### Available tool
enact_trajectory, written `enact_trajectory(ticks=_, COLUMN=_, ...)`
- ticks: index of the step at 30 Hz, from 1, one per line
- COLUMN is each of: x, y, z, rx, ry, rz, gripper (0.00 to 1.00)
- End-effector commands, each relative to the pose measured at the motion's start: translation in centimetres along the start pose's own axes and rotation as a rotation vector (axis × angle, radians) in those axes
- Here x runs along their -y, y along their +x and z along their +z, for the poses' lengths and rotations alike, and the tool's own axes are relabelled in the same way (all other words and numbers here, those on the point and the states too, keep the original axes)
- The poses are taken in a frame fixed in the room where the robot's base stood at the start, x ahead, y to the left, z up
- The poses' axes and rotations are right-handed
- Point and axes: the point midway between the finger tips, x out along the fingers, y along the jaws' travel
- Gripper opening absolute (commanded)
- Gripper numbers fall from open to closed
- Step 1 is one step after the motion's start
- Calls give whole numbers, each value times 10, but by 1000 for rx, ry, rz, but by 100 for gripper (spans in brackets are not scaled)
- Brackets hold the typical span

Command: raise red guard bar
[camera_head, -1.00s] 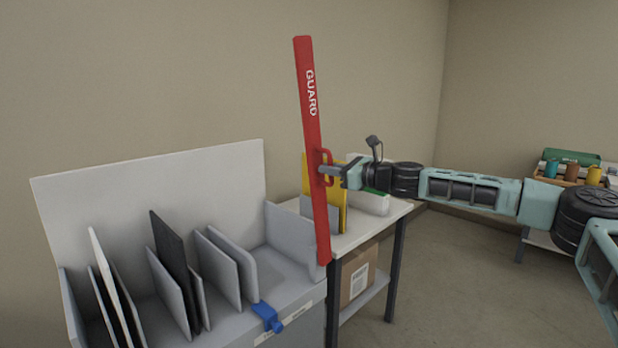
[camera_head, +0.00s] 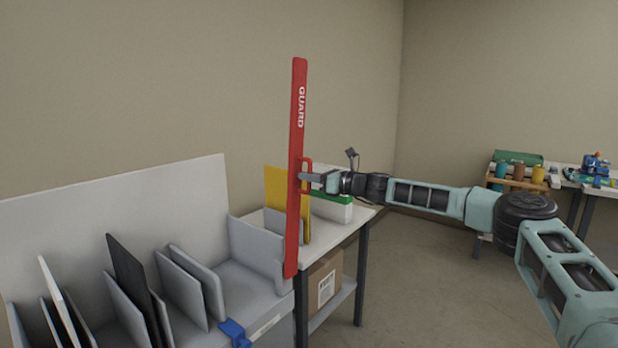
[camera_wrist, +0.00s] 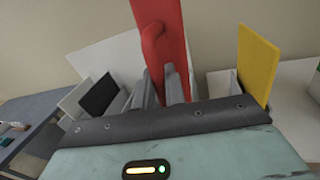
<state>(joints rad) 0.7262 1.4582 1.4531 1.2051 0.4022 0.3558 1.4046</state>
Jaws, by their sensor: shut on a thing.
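The red guard bar (camera_head: 297,130), lettered GUARD, stands nearly upright at the right end of the grey slotted rack. Its lower end meets the rack's front right corner. A red loop handle (camera_head: 307,163) sticks out of its right side at mid-height. My gripper (camera_head: 307,177) reaches in from the right and is shut on this handle. In the wrist view the red bar (camera_wrist: 163,25) rises ahead, and the handle (camera_wrist: 154,45) comes down between my two fingers (camera_wrist: 162,90). The exact contact is partly hidden.
The grey rack (camera_head: 255,245) holds several upright panels, with a blue clip (camera_head: 233,332) on its front edge. Behind the bar, a side table (camera_head: 352,222) bears a yellow panel (camera_head: 275,188) and a green-and-white box (camera_head: 335,209). Open floor (camera_head: 400,270) lies to the right.

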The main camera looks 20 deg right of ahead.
Motion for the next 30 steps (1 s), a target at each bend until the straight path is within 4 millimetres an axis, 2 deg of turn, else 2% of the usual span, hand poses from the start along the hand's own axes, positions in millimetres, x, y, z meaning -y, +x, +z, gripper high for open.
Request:
enact_trajectory(ticks=1, x=8, y=-4, z=-1, rx=-1, ry=3, rz=-22, gripper=15)
enact_trajectory(ticks=3, x=9, y=-4, z=-1, rx=-1, ry=3, rz=-22, gripper=30)
enact_trajectory(ticks=13, x=5, y=-2, z=0, rx=0, ry=1, rz=-13, gripper=30)
enact_trajectory(ticks=17, x=5, y=-10, z=-1, rx=0, ry=0, rz=-11, gripper=30)
enact_trajectory(ticks=23, x=5, y=-47, z=-2, rx=-1, ry=-1, rz=-14, gripper=30)
enact_trajectory(ticks=30, x=5, y=-104, z=-2, rx=-1, ry=-1, rz=-16, gripper=30)
